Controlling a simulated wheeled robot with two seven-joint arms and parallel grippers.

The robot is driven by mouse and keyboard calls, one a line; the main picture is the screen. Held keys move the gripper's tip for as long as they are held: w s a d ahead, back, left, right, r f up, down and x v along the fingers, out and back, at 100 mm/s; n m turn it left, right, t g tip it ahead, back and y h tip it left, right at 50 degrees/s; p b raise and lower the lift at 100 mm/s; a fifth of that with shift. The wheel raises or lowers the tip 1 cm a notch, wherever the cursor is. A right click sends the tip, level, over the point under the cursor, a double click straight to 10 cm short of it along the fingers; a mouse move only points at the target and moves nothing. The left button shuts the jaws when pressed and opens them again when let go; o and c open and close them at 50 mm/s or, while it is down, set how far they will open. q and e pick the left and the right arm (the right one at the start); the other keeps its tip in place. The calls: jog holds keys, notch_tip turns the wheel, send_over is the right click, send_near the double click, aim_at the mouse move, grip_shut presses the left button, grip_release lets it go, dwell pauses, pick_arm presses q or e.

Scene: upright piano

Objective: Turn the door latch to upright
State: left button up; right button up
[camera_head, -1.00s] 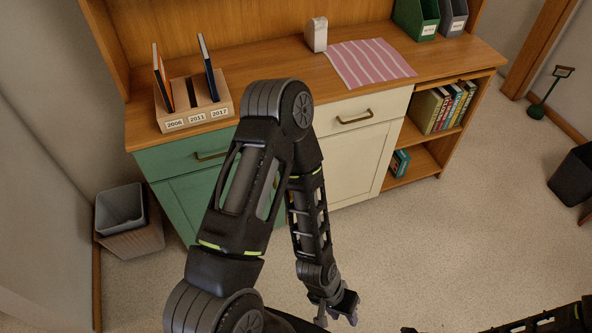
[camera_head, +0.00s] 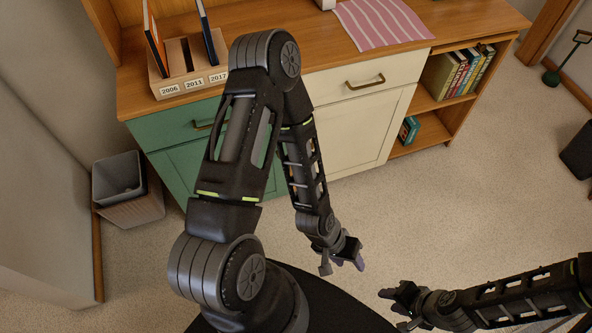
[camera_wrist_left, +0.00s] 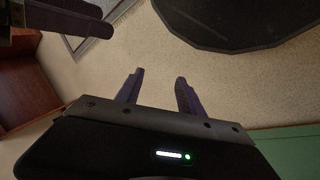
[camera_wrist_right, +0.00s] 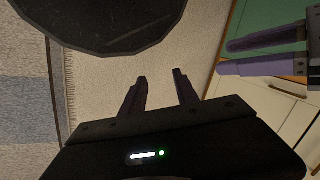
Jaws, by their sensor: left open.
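I cannot make out a door latch in any view. The cabinet has a green door (camera_head: 180,165) and a cream door (camera_head: 365,125); my left arm hides part of the front. My left gripper (camera_head: 347,262) hangs over the carpet in front of the cabinet, empty; its fingers (camera_wrist_left: 158,80) are apart in the left wrist view. My right gripper (camera_head: 388,293) is low at the right, apart from the cabinet, and its fingers (camera_wrist_right: 160,78) are apart and empty in the right wrist view.
A wooden holder (camera_head: 160,87) with books and a striped cloth (camera_head: 385,22) lie on the cabinet top. Bins (camera_head: 118,180) stand at left, a dark bin (camera_head: 578,152) at right. Carpet (camera_head: 470,195) between is clear.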

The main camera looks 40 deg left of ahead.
pick_arm(q)
jog(key=w+a+f+n+t+h+b, duration=0.1)
jog(key=w+a+f+n+t+b, duration=0.25)
jog(key=w+f+b, duration=0.7)
jog(key=w+a+f+n+t+y+b, duration=0.2)
jog(key=w+a+f+n+t+b, duration=0.55)
jog(key=a+f+b, duration=0.35)
jog(key=w+a+n+t+y+b, duration=0.1)
jog(key=a+n+t+y+b, duration=0.4)
jog(key=a+b, duration=0.7)
jog(key=a+n+y, duration=0.1)
jog(key=a, duration=0.7)
jog(key=shift+a+r+y+b, duration=0.15)
jog(key=shift+a+y+b, duration=0.15)
jog(key=shift+a+y, duration=0.1)
pick_arm(e)
jog(key=w+f, duration=0.1)
jog(key=f, duration=1.7)
jog(key=w+d+f+t, duration=0.1)
jog(key=w+f, duration=0.1)
jog(key=f, duration=1.6)
jog(key=shift+d+f+m, duration=0.25)
jog(key=shift+d+m, duration=0.05)
pick_arm(q)
jog(key=shift+w, duration=0.1)
